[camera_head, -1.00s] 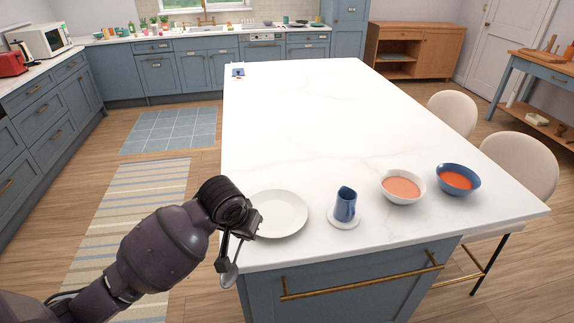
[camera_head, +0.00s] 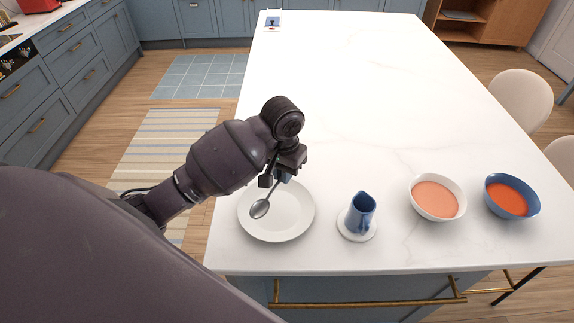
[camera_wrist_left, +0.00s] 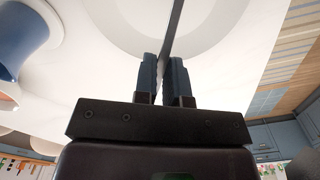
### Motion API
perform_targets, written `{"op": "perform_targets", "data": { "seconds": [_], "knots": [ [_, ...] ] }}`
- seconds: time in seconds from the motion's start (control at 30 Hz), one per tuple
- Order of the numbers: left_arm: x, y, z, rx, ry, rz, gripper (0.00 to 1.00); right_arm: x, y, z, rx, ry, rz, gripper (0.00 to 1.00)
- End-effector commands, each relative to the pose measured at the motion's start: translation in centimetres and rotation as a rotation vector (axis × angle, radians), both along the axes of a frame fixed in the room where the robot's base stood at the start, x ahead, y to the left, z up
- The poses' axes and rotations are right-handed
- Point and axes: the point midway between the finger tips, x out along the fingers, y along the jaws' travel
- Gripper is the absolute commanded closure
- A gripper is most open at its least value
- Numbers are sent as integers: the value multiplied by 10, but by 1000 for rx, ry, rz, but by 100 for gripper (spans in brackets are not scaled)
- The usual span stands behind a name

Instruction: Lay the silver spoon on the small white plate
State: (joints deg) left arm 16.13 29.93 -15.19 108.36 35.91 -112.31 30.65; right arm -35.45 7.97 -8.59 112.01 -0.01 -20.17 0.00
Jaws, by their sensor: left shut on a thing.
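My left gripper (camera_head: 283,177) is shut on the silver spoon (camera_head: 260,208) by its handle. The spoon slants down, bowl towards the near left, over the white plate (camera_head: 296,231) on the island's near left part. I cannot tell whether the bowl touches the plate. In the left wrist view the handle (camera_wrist_left: 174,32) runs out from between the fingertips (camera_wrist_left: 163,80), with the plate (camera_wrist_left: 212,45) beyond. The gripper hides part of the plate's far rim. My right gripper is not in view.
Right of the plate, a blue jug (camera_head: 361,211) stands on a white saucer (camera_head: 350,234). Further right are a white bowl (camera_head: 437,211) and a blue bowl (camera_head: 511,212), both holding orange-red contents. The white worktop (camera_head: 370,90) behind them is mostly clear.

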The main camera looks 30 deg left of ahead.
Motion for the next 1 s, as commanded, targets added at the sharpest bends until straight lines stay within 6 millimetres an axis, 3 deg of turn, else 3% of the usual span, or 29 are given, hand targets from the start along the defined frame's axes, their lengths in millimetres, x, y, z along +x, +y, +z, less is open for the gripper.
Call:
{"op": "perform_targets", "data": {
  "seconds": [0.5, 1.0],
  "knots": [
    [0, 0, -42, 0, 1, 0, 100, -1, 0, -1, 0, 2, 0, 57],
    [0, 0, -48, 0, -1, 0, 100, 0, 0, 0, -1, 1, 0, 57]
  ]
}}
